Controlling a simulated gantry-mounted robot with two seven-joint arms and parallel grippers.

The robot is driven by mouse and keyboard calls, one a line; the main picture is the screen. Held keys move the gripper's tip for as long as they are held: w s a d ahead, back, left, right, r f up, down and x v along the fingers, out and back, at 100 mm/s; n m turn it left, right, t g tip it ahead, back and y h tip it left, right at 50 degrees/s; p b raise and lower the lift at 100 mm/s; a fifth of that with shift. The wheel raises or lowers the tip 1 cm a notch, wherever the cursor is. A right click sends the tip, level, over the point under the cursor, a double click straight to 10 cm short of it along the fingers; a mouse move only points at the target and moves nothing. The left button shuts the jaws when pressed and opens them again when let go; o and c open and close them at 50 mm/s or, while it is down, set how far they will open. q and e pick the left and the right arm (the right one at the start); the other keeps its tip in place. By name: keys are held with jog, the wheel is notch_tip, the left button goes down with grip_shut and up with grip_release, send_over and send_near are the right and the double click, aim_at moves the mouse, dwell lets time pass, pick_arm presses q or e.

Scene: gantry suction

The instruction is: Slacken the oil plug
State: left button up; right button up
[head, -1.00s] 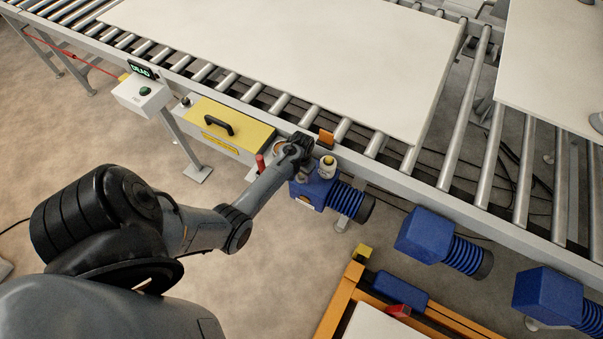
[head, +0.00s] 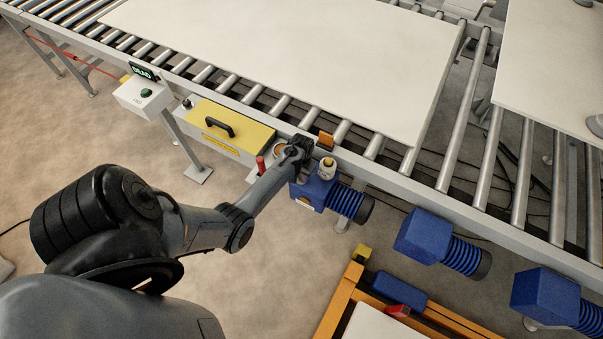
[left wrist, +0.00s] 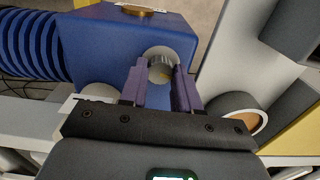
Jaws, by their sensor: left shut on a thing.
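The oil plug (left wrist: 160,69) is a small round grey cap with a ribbed rim and a yellow mark. It sits in a pale round collar on a blue motor housing (left wrist: 105,45). In the left wrist view my left gripper (left wrist: 160,72) has its two purple fingers on either side of the plug, shut on it. In the head view the blue housing (head: 318,188) stands beside the conveyor, with my left gripper (head: 304,174) at its left side. The arm hides the plug there. My right gripper is not in view.
A cream fitting (head: 327,168) stands on the housing. To the left are a yellow-lidded box (head: 225,133) with a black handle and a red-handled item (head: 260,164). The conveyor rail (head: 400,183) runs behind. An orange frame (head: 335,306) stands in front. More blue motors (head: 425,236) are to the right.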

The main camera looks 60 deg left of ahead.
pick_arm(q)
jog(key=n+p, duration=0.2)
jog(key=shift+r+n, duration=0.15)
jog(key=shift+n, duration=0.25)
jog(key=shift+n+p, duration=0.6)
jog(key=shift+n, duration=0.5)
jog(key=shift+f+n, duration=0.2)
jog(key=shift+n, duration=0.1)
jog(key=o, duration=1.1)
jog(key=shift+c, duration=0.2)
